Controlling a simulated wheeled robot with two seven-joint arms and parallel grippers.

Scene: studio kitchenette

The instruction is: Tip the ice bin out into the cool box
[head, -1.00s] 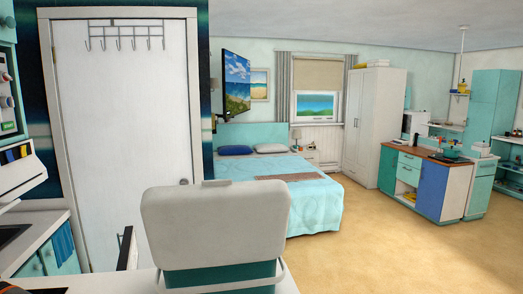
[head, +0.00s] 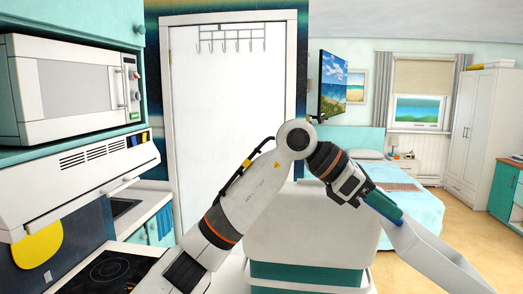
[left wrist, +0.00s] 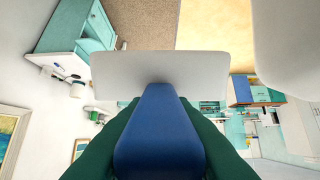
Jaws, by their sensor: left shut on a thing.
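My left gripper (head: 382,204) reaches in past the far right side of the cool box and is shut on the blue handle (left wrist: 160,135) of a pale thing, which I take to be the ice bin (head: 435,262). In the head view the bin hangs down to the right and is cut off by the lower edge. Its pale wall (left wrist: 125,72) stands beyond the handle in the left wrist view. Its inside and any ice are hidden. The cool box (head: 305,272) is teal, with a white lid (head: 300,225) that looks raised. My right gripper is out of view.
A microwave (head: 75,90) and range hood (head: 90,165) overhang the left, above a hob (head: 105,272). A white door (head: 225,120) is behind. A bed (head: 410,205) stands beyond the arm, with open floor (head: 490,240) at right.

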